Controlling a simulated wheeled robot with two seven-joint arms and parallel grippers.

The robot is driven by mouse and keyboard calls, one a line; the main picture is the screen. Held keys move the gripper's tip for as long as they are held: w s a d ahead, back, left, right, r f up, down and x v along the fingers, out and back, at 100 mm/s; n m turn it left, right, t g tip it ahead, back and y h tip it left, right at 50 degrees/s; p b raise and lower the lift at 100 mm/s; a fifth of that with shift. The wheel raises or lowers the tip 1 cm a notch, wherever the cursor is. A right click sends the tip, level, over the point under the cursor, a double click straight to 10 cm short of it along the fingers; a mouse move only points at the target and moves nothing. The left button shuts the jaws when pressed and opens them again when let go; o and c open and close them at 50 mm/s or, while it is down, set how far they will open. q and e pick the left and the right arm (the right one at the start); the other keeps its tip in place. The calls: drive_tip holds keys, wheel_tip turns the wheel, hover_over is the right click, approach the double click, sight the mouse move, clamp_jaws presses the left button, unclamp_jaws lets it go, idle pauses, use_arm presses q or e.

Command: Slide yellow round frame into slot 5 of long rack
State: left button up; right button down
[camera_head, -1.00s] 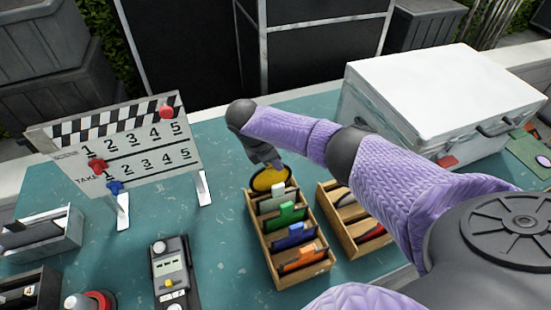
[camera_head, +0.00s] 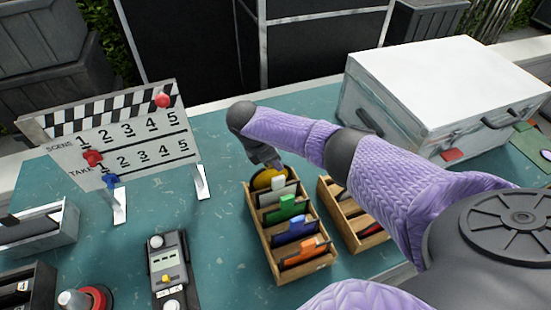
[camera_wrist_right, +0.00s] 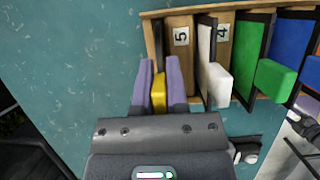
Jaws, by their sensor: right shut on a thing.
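The yellow round frame (camera_head: 266,179) is at the far end of the long wooden rack (camera_head: 308,277), its lower part hidden behind the rack and the white-tabbed frame. My right gripper (camera_wrist_right: 160,85) is shut on the frame's yellow tab (camera_wrist_right: 159,93) in the right wrist view. The slot label 5 (camera_wrist_right: 181,36) shows just right of the fingers, at the rack's end compartment. How deep the frame sits in that slot is hidden. In the head view my right gripper (camera_head: 270,163) is above the rack's far end. My left gripper is out of view.
White (camera_head: 278,186), green (camera_head: 287,203), blue (camera_head: 297,227) and orange (camera_head: 307,246) tabbed frames occupy the long rack. A shorter wooden rack (camera_head: 366,248) stands to its right. A clapperboard (camera_head: 130,135) stands left; a white case (camera_head: 450,90) stands right.

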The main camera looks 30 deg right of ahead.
drive_tip(key=shift+f+b, duration=0.45)
drive_tip(key=shift+f, duration=0.5)
drive_tip(key=c, duration=0.6)
unclamp_jaws()
drive_tip(key=shift+r, duration=0.1)
drive_tip(key=shift+a+r, duration=0.1)
drive_tip(key=shift+r, duration=0.25)
drive_tip(key=p+v, duration=0.2)
drive_tip(key=v, duration=0.7)
drive_tip(key=shift+r, duration=0.1)
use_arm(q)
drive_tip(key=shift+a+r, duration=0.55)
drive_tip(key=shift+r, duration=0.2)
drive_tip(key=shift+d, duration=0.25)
